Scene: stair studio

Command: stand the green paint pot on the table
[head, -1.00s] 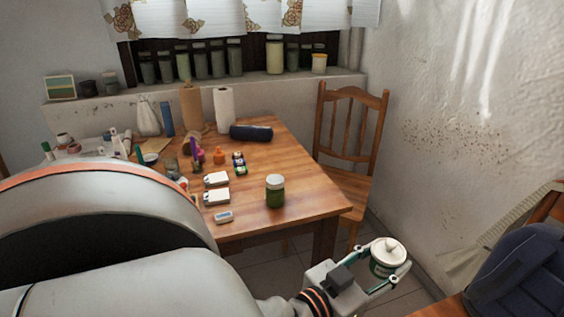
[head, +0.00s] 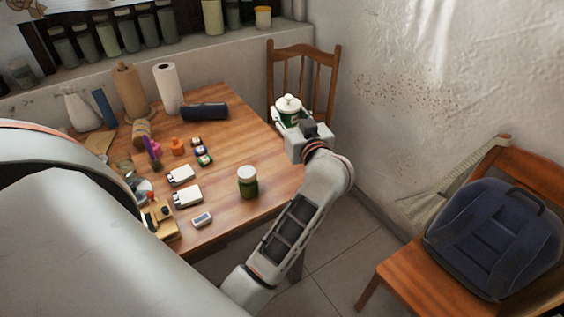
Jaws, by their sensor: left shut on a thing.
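The green paint pot (head: 289,116), green with a white label and white lid, is upright in my left gripper (head: 291,113). The gripper is shut on it, and its fingers are partly hidden by the pot and the wrist. In the head view the pot shows at the right edge of the wooden table (head: 225,141), in front of the chair back. I cannot tell how high it is, or whether it is over the tabletop. My right gripper is not in view.
A green jar (head: 248,183) with a pale lid stands near the table's front right. White boxes (head: 187,196), small coloured pots, paper rolls and a dark case (head: 205,111) occupy the left and back. A wooden chair (head: 324,83) stands behind.

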